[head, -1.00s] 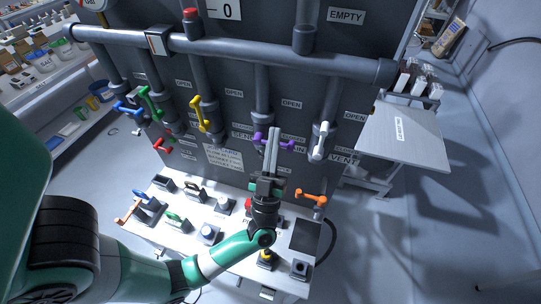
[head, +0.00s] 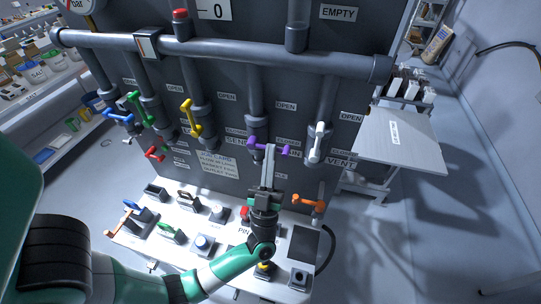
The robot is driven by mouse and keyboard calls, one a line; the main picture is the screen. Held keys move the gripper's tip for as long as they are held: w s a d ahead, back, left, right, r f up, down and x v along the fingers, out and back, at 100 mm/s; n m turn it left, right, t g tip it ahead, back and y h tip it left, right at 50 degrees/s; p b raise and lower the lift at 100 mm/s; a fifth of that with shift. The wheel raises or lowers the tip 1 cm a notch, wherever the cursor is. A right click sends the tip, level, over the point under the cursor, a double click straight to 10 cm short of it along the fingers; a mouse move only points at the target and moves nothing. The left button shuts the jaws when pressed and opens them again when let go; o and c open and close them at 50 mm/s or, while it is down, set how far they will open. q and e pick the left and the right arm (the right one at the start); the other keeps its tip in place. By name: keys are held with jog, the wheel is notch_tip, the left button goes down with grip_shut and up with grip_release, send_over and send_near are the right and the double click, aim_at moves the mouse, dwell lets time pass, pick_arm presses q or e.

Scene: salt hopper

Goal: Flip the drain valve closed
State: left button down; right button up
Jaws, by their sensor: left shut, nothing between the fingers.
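The purple valve handle (head: 281,150) lies roughly horizontal on the pipe in the middle of the dark panel. A label ending in "IN" beside it is partly hidden by my gripper, so I cannot read the whole name. An OPEN label (head: 285,105) is above the handle and a CLOSED label is close to its right side. My left gripper (head: 269,152) is shut and empty. My right gripper is not in view.
A white handle (head: 319,142) stands upright right of the purple one, and a yellow handle (head: 190,117) is at its left. An orange handle (head: 309,203) is below right. A console (head: 190,262) with several switches lies under my arm. A grey side table (head: 400,138) is at right.

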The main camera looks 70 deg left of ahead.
pick_arm(q)
jog(key=shift+w+a+f+m+h, duration=0.1)
jog(key=shift+w+f+m+h, duration=0.05)
jog(key=shift+f+m+h, duration=0.2)
notch_tip(320, 180, up, 4)
jog(key=p, duration=0.4)
jog(key=s+b+v, duration=0.1)
jog(key=b+v, duration=0.2)
jog(key=v, duration=0.7)
jog(key=shift+s+r, duration=0.1)
jog(key=shift+r, duration=0.1)
